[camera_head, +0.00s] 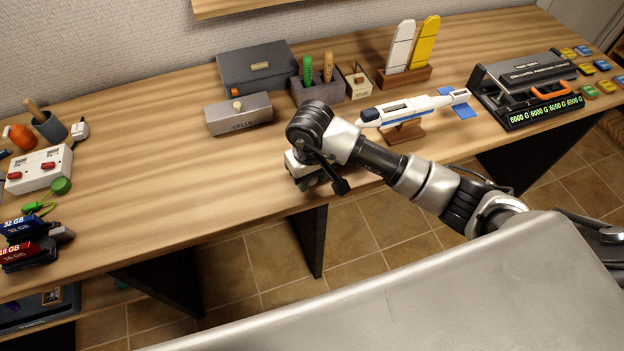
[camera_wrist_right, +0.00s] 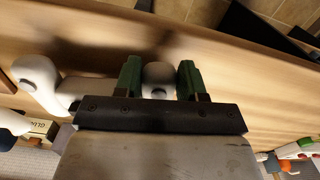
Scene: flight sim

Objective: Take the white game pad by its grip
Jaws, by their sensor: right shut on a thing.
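In the right wrist view, the white game pad (camera_wrist_right: 38,74) shows as two rounded white grips, one at the left and one between my fingers. My right gripper (camera_wrist_right: 158,70) has its green fingers on both sides of the middle grip, shut on it, low over the wooden table. The body of the pad is mostly hidden behind the gripper. In the head view, my right gripper (camera_head: 310,178) is near the table's front edge, and the arm hides the pad there. My left gripper is in neither view.
On the wooden table (camera_head: 150,190), a grey box (camera_head: 239,114) stands behind the gripper. A white and blue rocket model (camera_head: 405,110) on a wooden stand is close to the right. A black device (camera_head: 530,90) stands far right. The table is clear to the gripper's left.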

